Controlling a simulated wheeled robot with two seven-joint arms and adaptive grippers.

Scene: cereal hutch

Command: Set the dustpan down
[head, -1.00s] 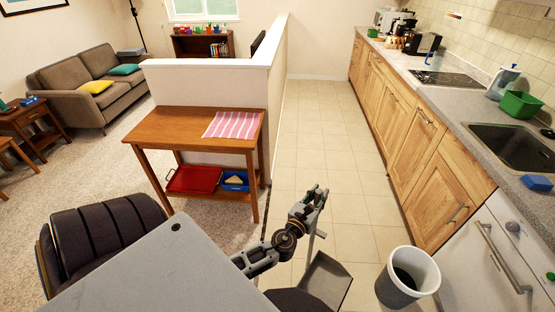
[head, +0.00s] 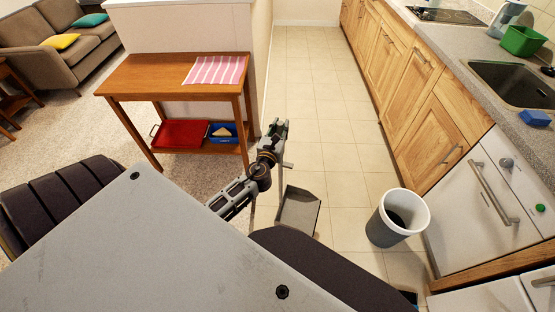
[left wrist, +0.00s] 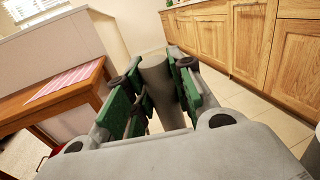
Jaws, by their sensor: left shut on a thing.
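My left gripper (head: 275,132) is shut on the grey handle (left wrist: 158,82) of the dustpan, which shows between the green finger pads in the left wrist view. In the head view the dustpan's dark grey pan (head: 299,212) hangs below and slightly right of the gripper, over the tiled floor. I cannot tell whether the pan touches the floor. Part of the handle is hidden by the gripper. My right gripper is not in view.
A grey-white bin (head: 397,220) stands on the floor right of the dustpan. A wooden side table (head: 150,82) with a striped cloth (head: 217,70) stands left, with a red tray (head: 181,133) on its shelf. Cabinets (head: 425,92) line the right. The tiled aisle ahead (head: 318,75) is clear.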

